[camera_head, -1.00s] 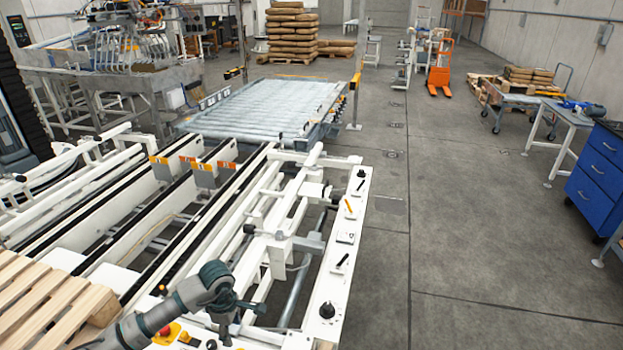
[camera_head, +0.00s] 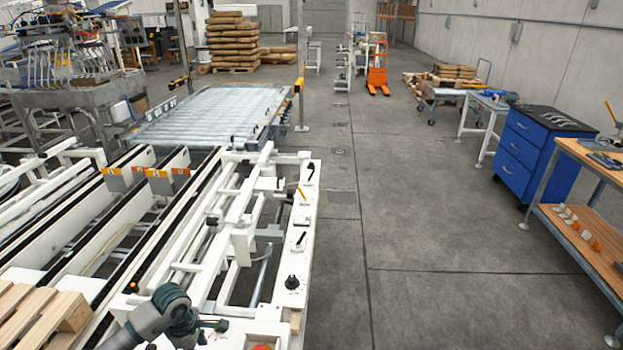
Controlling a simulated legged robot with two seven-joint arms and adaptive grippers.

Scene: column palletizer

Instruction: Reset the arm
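One of my arms comes in from the bottom left, and its gripper (camera_head: 208,325) is at the bottom edge of the view, over the near end of the white conveyor frame (camera_head: 240,222). It appears to be my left arm. The gripper is small and dark, seen from behind, and I cannot tell whether its fingers are open or shut. I see nothing held in it. My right gripper is out of view.
A white control panel (camera_head: 306,225) with black knobs runs along the conveyor's right side. A wooden pallet (camera_head: 38,312) lies at bottom left. A blue drawer cabinet (camera_head: 530,160) and a wooden workbench (camera_head: 590,165) stand at right. The grey floor (camera_head: 420,230) between is clear.

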